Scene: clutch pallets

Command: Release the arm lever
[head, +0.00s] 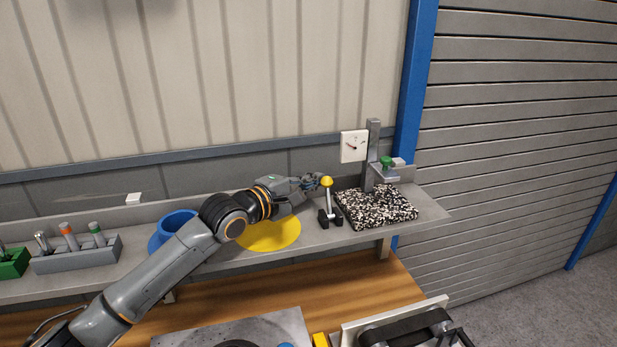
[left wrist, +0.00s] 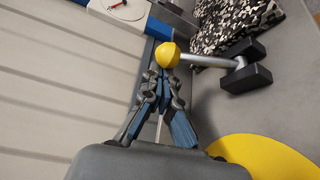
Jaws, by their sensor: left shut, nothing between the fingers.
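The arm lever (head: 328,202) stands nearly upright on the grey shelf, with a yellow ball knob, a metal rod and a black forked base. In the left wrist view the yellow knob (left wrist: 167,55) is just beyond my fingertips, and its rod runs right to the black base (left wrist: 246,66). My left gripper (head: 314,181) is shut and empty, with its tips close to the left side of the knob. I cannot tell whether they touch it. It also shows in the left wrist view (left wrist: 160,82). My right gripper is not in view.
A speckled granite plate (head: 378,209) with a metal post (head: 372,155) stands right of the lever. A white dial (head: 354,146) is behind it. A yellow disc (head: 270,235), blue ring (head: 172,228) and grey tool holder (head: 75,254) lie to the left. A wall runs close behind.

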